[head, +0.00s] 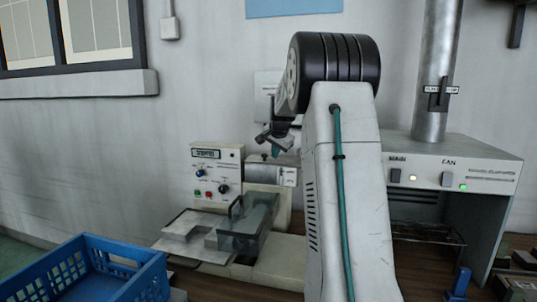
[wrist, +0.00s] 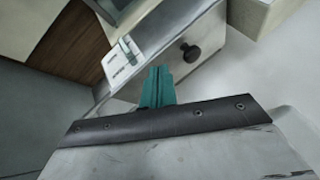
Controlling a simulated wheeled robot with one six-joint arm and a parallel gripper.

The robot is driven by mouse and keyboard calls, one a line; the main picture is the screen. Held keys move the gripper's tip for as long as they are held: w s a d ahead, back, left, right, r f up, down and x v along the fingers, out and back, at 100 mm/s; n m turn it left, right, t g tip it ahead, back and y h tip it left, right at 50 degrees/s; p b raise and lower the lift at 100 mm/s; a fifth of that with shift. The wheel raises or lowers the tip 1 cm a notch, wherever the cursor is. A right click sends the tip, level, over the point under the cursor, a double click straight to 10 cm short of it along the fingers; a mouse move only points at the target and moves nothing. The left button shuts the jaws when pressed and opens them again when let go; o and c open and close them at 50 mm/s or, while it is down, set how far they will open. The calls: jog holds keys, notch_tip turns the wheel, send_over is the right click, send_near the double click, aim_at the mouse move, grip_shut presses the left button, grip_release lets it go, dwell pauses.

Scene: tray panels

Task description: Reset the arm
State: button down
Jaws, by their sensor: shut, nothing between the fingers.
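My arm stands in the middle of the head view, its black ribbed joint at the top and a pale link with a teal cable below. My gripper (head: 276,152) hangs to the left of that joint, above the bench machine. Its teal fingers also show in the wrist view (wrist: 157,86), close together with nothing held. In the wrist view a metal housing with a dark knob (wrist: 191,53) and a white label (wrist: 122,63) lies beyond the fingers. Part of the gripper is hidden behind my arm in the head view.
A control box (head: 217,172) with knobs and a machine with a clear-covered tray (head: 245,222) stand below the gripper. A blue crate (head: 85,272) is at lower left. A grey fume unit (head: 450,165) with a metal duct (head: 434,75) stands at right. The wall behind is mostly bare.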

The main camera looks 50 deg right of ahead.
jog(key=v, duration=1)
jog(key=shift+d, duration=0.2)
jog(key=s+a+f+n+g+y, duration=0.1)
jog(key=s+a+f+n, duration=0.3)
jog(key=s+a, duration=0.6)
jog(key=s+a+f+n+g+y, duration=0.1)
jog(key=s+a+f+n, duration=0.4)
jog(key=s+a, duration=0.5)
jog(key=s+a+f+n+g+y, duration=0.2)
jog(key=s+a+f+n, duration=0.2)
jog(key=a, duration=2)
jog(key=s+n, duration=0.3)
jog(key=s, duration=0.3)
jog(key=shift+s+f+n, duration=0.25)
jog(key=shift+f+n, duration=0.05)
